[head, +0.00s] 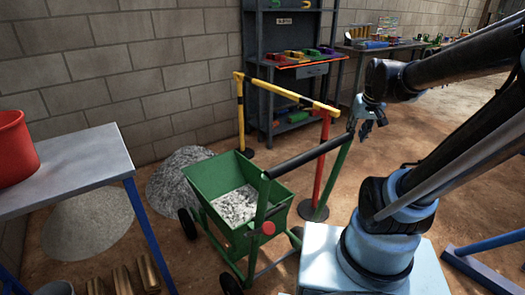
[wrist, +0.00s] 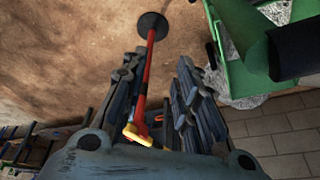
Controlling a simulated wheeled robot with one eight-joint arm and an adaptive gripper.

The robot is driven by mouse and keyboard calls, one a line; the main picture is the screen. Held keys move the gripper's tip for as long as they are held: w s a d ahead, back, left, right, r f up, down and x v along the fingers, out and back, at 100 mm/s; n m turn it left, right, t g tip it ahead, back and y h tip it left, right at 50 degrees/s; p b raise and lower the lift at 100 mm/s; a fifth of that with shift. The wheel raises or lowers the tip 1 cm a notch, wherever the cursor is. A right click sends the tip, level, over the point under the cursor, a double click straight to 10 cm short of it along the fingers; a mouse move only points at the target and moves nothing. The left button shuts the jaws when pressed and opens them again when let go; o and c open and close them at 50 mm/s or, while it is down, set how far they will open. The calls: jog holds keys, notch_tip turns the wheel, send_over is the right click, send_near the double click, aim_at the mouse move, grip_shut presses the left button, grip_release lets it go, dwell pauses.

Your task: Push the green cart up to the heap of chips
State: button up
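The green cart (head: 238,200) stands upright in the middle of the head view, with grey chips in its tray and a black handle bar (head: 305,152) on its right side. A coarse dark grey heap (head: 180,172) lies just behind and left of the cart; it looks like the chips. My gripper (head: 368,122) is near the right end of the handle, apart from it as far as I can see. In the wrist view my gripper (wrist: 155,65) is open with nothing between its fingers; the handle (wrist: 297,50) and green cart (wrist: 222,55) are off to the right.
A paler, finer heap (head: 88,225) lies left of the dark one. A red post (head: 321,165) with a yellow barrier bar (head: 285,92) stands behind the cart. A table (head: 75,165) with a red bucket (head: 12,148) is at left. Open dirt floor lies at right.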

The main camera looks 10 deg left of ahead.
aim_at(252, 172)
jog(key=w+a+f+n+y, duration=0.1)
jog(key=w+a+f+n, duration=0.15)
jog(key=w+a, duration=0.65)
jog(key=w+a+f+n+y, duration=0.1)
jog(key=w+a+f, duration=0.2)
jog(key=w+a, duration=0.6)
jog(key=w+a+f+n+g, duration=0.1)
jog(key=w+a+f+n, duration=0.1)
jog(key=a+f, duration=0.8)
jog(key=w+a+f+n+g+y, duration=0.1)
jog(key=w+a+f, duration=0.3)
jog(key=a+f, duration=0.6)
jog(key=shift+a+f+n, duration=0.3)
jog(key=shift+a+n, duration=0.25)
jog(key=shift+a, duration=0.5)
jog(key=x, duration=1.7)
jog(key=shift+a, duration=0.35)
grip_shut()
